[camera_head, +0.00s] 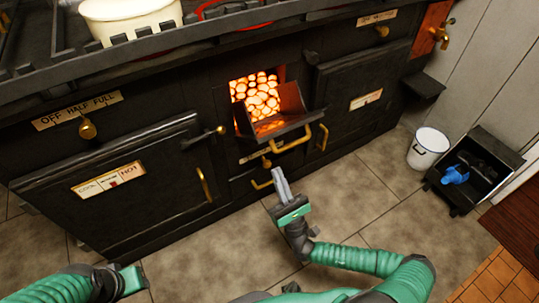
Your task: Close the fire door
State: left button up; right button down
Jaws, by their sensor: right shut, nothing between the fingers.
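The fire door (290,134) of the black stove is folded down and open, with a brass handle at its front edge. Glowing coals (260,95) show in the firebox opening behind it. My right gripper (280,176) is shut and empty, its fingers pointing up towards the stove, just below and in front of the door. It looks apart from the door's handle. My left arm shows at the bottom left, with only a green end part (132,280) in view; its fingers cannot be made out.
Closed oven doors (130,180) flank the firebox. A lower brass handle (262,184) sits near my right gripper. A cream pot (130,18) stands on the railed stove top. A white bucket (428,147) and a black coal box (474,168) stand at right. The tiled floor in front is clear.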

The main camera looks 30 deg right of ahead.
jog(key=b+x, duration=0.2)
jog(key=x, duration=0.5)
jog(key=shift+w+r, duration=0.15)
jog(key=shift+r, duration=0.05)
